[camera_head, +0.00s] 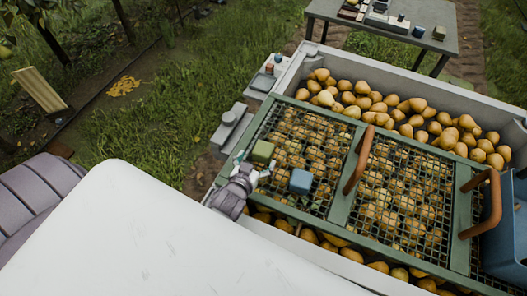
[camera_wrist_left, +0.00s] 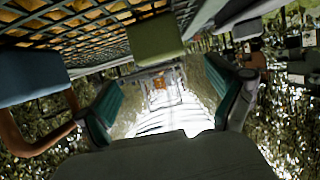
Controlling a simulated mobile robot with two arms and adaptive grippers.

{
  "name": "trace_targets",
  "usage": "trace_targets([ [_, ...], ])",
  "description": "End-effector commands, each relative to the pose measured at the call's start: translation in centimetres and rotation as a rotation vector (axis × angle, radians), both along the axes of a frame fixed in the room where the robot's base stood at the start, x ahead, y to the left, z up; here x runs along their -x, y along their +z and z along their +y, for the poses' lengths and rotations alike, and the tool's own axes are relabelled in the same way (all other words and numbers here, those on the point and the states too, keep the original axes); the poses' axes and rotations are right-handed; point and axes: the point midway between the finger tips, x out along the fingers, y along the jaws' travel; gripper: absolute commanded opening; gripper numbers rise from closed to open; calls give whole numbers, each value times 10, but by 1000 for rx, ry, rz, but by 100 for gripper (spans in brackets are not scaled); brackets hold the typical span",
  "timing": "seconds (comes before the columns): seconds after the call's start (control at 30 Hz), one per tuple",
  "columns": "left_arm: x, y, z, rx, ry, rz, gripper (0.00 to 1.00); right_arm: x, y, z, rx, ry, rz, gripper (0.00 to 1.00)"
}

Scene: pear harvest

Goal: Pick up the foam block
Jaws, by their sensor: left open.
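Two small blocks sit on the wire mesh lid: an olive-green block (camera_head: 263,151) and a blue block (camera_head: 301,181) to its right and nearer. I cannot tell from the look which one is foam. My left gripper (camera_head: 254,165) is open and empty at the lid's left edge, just short of the green block. In the left wrist view, the green block (camera_wrist_left: 155,38) lies ahead of the gap between the spread fingers (camera_wrist_left: 162,92), apart from them. The blue block (camera_wrist_left: 30,75) is off to the left there. My right gripper is not in view.
The green-framed mesh lid (camera_head: 340,207) lies over a large bin (camera_head: 290,75) full of pears. Two brown handles (camera_head: 358,160) (camera_head: 488,200) stand up from it. A blue crate (camera_head: 505,240) is at the right. A grey table (camera_head: 455,45) with small items stands behind.

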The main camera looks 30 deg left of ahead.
Motion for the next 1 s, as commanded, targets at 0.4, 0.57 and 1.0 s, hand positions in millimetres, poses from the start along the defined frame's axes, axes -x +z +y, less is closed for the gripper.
trace_targets([
  [0.4,-42,-17,7,-1,0,-1,94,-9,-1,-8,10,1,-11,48],
  [0.57,-58,-26,9,0,0,1,94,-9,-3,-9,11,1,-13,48],
  [1.0,-61,-27,9,0,0,1,67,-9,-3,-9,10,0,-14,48],
])
